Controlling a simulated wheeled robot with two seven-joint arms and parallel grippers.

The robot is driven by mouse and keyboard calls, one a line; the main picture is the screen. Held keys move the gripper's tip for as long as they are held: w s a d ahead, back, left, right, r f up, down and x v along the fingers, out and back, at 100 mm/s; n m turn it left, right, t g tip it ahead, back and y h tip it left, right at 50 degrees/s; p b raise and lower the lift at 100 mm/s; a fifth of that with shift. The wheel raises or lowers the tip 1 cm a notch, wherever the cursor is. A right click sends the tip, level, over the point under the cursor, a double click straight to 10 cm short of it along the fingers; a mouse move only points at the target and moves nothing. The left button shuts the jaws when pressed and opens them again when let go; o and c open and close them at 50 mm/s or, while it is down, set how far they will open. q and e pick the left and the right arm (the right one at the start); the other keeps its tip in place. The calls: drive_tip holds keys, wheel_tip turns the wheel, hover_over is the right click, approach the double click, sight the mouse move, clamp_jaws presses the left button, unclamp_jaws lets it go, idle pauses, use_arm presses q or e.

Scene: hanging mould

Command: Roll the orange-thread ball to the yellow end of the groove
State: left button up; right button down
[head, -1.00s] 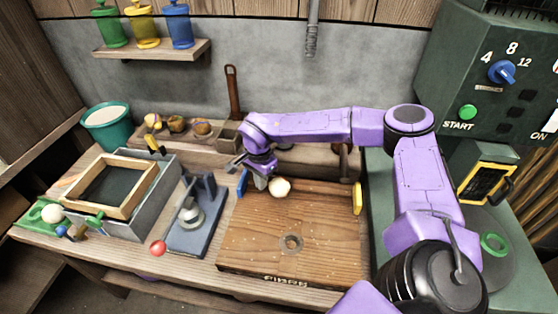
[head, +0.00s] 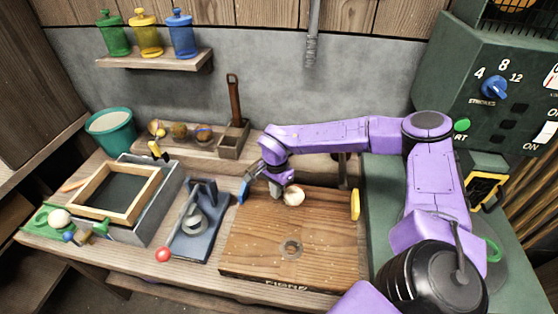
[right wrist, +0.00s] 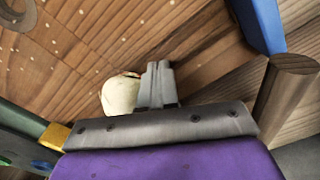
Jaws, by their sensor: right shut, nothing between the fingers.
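The pale cream ball (head: 294,196) sits near the back of the wooden board (head: 258,240), between a blue end block (head: 243,189) and a yellow end block (head: 355,205), closer to the blue. My right gripper (head: 277,189) is shut and empty, pointing down just left of the ball. In the right wrist view the closed fingers (right wrist: 157,84) are right beside the ball (right wrist: 120,96), seemingly touching it. A brownish mark shows at the ball's top; the thread colour is unclear. The groove is largely hidden. My left gripper is out of view.
A rack with several balls (head: 180,131) and a wooden box (head: 232,146) stand behind the board. A grey-blue stand (head: 190,238) and a framed tray (head: 142,216) are left. A green machine (head: 505,105) stands right. The board's front is clear.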

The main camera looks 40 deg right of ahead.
sight(291, 189)
drive_tip(key=shift+s, duration=0.1)
drive_tip(key=shift+w+a, duration=0.45)
drive_tip(key=shift+w, duration=0.15)
drive_tip(key=s+d+p, duration=0.2)
drive_tip(key=s+p, duration=0.1)
drive_tip(key=s+d+p, duration=0.1)
drive_tip(key=d, duration=0.1)
drive_tip(key=shift+s+r, duration=0.25)
drive_tip(key=shift+r, duration=0.1)
drive_tip(key=shift+s+f, duration=0.15)
drive_tip(key=shift+f, duration=0.1)
drive_tip(key=shift+w+a+f, duration=0.1)
drive_tip(key=shift+w, duration=0.1)
